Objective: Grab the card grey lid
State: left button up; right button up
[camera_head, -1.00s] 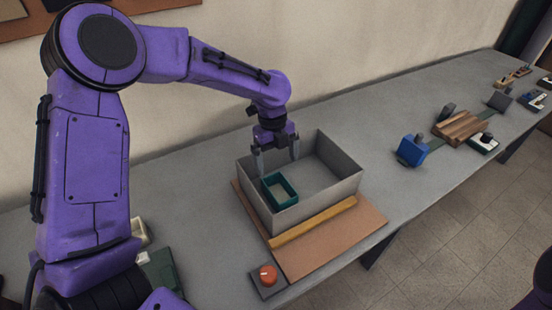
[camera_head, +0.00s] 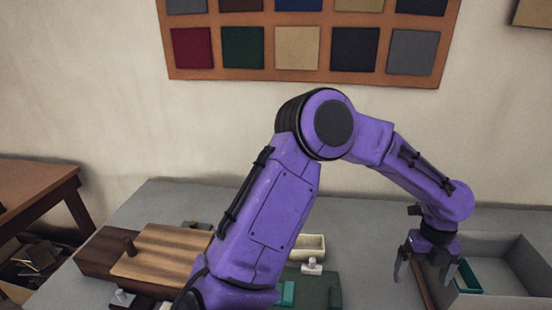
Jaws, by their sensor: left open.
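A grey open-topped box (camera_head: 497,244) with thin walls is at the right edge in the head view, cut off by the frame. It is the only large grey lid-like thing I see, but I cannot tell whether it is the card grey lid. A small teal frame (camera_head: 467,277) is inside it, near its left end. My left gripper (camera_head: 424,273) points down at the box's left end, with its fingers apart and empty. I cannot tell whether a finger touches the wall. My right gripper is out of view.
A brown wooden case (camera_head: 160,258) lies on the grey table (camera_head: 172,203) at left. A cream tray (camera_head: 311,246) and a dark green piece (camera_head: 318,285) sit behind my left arm. A swatch board (camera_head: 300,66) hangs on the wall. A wooden side table (camera_head: 35,185) stands far left.

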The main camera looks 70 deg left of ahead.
aim_at(193, 225)
jog(key=k, duration=1.2)
